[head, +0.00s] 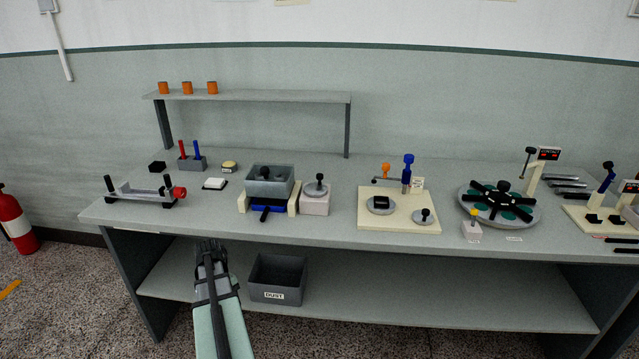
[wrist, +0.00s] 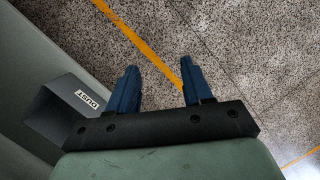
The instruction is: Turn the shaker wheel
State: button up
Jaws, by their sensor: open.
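A grey round wheel with a black knob (head: 316,188) sits on a pale block on the bench, just right of a grey box in a cream frame. I take this for the shaker wheel; no label on it can be read. The grey box (head: 270,186) has a dark knob inside, blue below it and a black handle at the front. My gripper (head: 210,244) is in front of the bench's front edge, left of and nearer than the wheel. In the wrist view my gripper (wrist: 159,75) has its two blue fingers apart, with nothing but floor between them.
The bench top (head: 340,222) is clear along its front edge near the wheel. A cream board with discs and knobs (head: 398,219) stands right of the wheel. A grey DUST bin (head: 277,279) is on the lower shelf, right of my arm; it also shows in the wrist view (wrist: 72,112).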

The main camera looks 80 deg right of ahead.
jog(key=s+d+r+m, duration=0.1)
jog(key=s+d+r, duration=0.6)
jog(key=s+r, duration=0.35)
jog(key=s+d+r+m, duration=0.2)
jog(key=s+d+r, duration=0.65)
jog(key=s, duration=0.35)
jog(key=n+g+h, duration=0.2)
jog(key=n, duration=0.6)
send_near(320, 175)
jog(key=x, duration=1)
jog(key=shift+d+f, duration=0.1)
